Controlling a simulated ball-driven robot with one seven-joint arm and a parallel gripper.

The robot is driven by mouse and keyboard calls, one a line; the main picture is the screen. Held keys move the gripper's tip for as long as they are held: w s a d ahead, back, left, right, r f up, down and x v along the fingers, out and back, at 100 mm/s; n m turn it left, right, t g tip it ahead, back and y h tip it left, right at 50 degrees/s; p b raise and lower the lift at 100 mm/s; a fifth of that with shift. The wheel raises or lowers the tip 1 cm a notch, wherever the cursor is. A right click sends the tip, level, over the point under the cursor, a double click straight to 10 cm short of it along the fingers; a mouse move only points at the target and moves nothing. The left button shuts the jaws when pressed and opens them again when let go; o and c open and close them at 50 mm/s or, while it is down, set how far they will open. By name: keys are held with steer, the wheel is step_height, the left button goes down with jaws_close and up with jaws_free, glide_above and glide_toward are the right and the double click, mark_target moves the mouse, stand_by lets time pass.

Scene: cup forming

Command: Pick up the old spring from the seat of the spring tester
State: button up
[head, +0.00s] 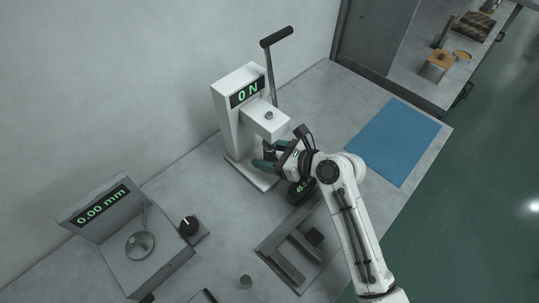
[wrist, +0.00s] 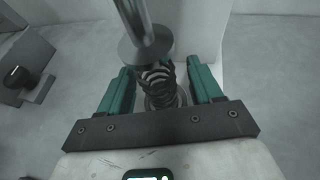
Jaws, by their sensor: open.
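The white spring tester (head: 238,110) stands against the wall and its display reads 0 N. In the wrist view the dark coil spring (wrist: 163,88) stands upright on the round seat (wrist: 181,99), under the tester's metal plunger disc (wrist: 146,48). My gripper (head: 266,157) is at the tester, below its overhanging head. In the wrist view its green fingers are open, one on each side of the spring, and they look apart from it. In the head view the spring is mostly hidden by my gripper.
The tester's lever (head: 276,38) rises behind it. A blue mat (head: 393,140) lies clear to the right. A gauge reading 0.00 mm (head: 128,240) and a black knob (head: 188,226) stand at the left. A grey slotted tray (head: 270,249) lies in front.

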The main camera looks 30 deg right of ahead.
steer(key=c, duration=1)
steer(key=shift+c, duration=0.2)
